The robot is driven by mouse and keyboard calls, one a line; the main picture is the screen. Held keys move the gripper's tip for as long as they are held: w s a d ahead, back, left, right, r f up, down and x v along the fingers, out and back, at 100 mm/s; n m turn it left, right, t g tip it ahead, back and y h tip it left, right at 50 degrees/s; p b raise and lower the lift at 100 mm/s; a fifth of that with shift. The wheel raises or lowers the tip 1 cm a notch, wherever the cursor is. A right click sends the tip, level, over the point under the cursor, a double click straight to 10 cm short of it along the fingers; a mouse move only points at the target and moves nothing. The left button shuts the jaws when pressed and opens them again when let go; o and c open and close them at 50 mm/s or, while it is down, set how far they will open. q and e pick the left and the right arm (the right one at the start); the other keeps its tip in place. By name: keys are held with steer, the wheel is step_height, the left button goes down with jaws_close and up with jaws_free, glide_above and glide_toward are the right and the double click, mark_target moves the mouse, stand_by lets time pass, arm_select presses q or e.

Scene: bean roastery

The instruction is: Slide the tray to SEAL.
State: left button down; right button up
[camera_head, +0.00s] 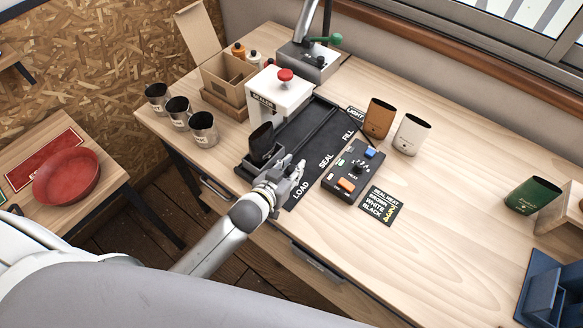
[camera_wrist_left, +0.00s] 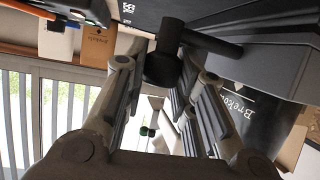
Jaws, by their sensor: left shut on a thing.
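The black tray (camera_head: 254,168) sits at the near, LOAD end of a dark track (camera_head: 310,128). A black bag (camera_head: 262,140) stands upright in it. The labels LOAD, SEAL (camera_head: 326,160) and FILL run along the strip beside the track. My left gripper (camera_head: 294,178) is at the tray's near right side, over the LOAD label. In the left wrist view a black knob (camera_wrist_left: 163,66) on a short rod lies between its fingertips, and the gripper is shut on this handle. The gripper hides part of the handle in the head view. My right gripper is not in view.
The white sealer (camera_head: 281,92) with a red knob stands behind the track. A control box (camera_head: 353,170) and a printed card (camera_head: 383,206) lie right of the strip. Metal cups (camera_head: 203,129) stand at left, brown (camera_head: 379,118) and white bags (camera_head: 411,134) at right.

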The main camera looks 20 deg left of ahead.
arm_select(q)
steer(key=shift+w+d+f, duration=0.1)
steer(key=shift+w, duration=0.05)
steer(key=w+d+b, duration=0.1)
steer(key=w, duration=0.3)
steer(key=w+d+b, duration=0.1)
steer(key=w+d, duration=0.1)
steer(key=w, duration=0.1)
steer(key=w+d+b, duration=0.1)
steer(key=w, duration=0.3)
steer(key=shift+w+d+f+b, duration=0.15)
steer(key=shift+w+f+b, duration=0.05)
steer(key=shift+w+b, duration=0.15)
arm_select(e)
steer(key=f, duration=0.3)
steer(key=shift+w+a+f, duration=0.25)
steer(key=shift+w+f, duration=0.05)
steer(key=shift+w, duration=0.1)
arm_select(q)
steer(key=shift+s, duration=0.1)
steer(key=c, duration=1.6)
jaws_free()
steer(key=shift+o, duration=0.6)
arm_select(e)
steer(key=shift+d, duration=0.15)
